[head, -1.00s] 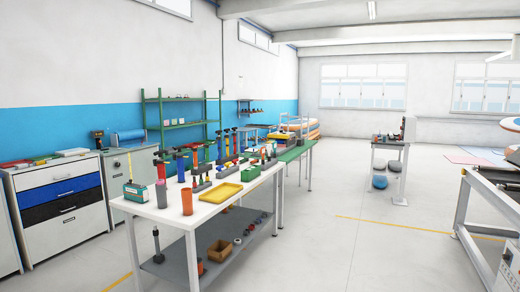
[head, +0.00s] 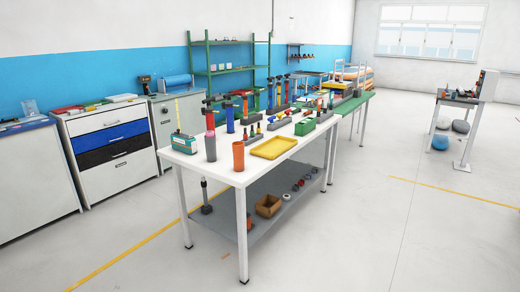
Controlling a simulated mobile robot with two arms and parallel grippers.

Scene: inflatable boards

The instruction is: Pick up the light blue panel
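No flat light blue panel can be made out in the head view now. A light blue roll (head: 174,86) lies on top of a grey cabinet (head: 182,124) at the left, but it is not clearly a panel. Neither of my grippers is in view.
A white worktable (head: 215,172) with tools, bottles and a yellow tray (head: 274,148) stands in the middle. Drawer cabinets (head: 110,152) line the left wall, with a green shelf (head: 226,69) behind. A small stand (head: 462,100) is at the right. The floor (head: 400,235) at front right is clear.

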